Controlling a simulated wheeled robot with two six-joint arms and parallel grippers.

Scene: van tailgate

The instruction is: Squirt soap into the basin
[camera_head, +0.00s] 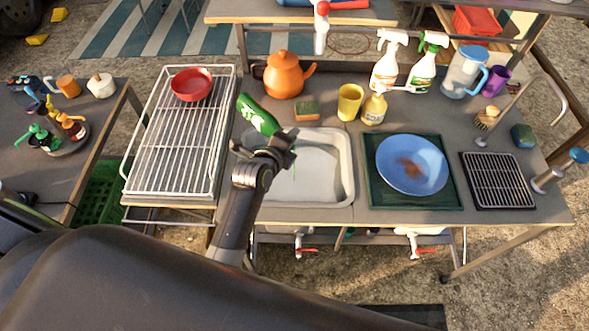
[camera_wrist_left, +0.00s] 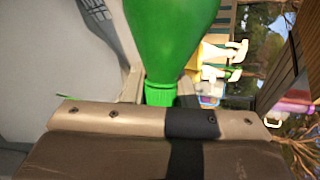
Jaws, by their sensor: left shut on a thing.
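The green soap bottle (camera_head: 258,113) is tilted, its body up and to the left of my left gripper (camera_head: 272,150). My left gripper is shut on it, above the left part of the white basin (camera_head: 347,168). In the left wrist view the bottle (camera_wrist_left: 172,40) fills the top middle, with its green cap down by the gripper. The gripper hides the bottle's mouth in the head view. A thin green line shows below the gripper over the basin floor; I cannot tell for sure that it is soap. My right gripper is not in view.
A sponge (camera_head: 306,110), an orange kettle (camera_head: 284,75), a yellow cup (camera_head: 349,102) and a yellow bottle (camera_head: 374,108) stand behind the basin. A wire rack (camera_head: 178,140) is to the left. A blue plate (camera_head: 411,164) lies on a dark green tray to the right.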

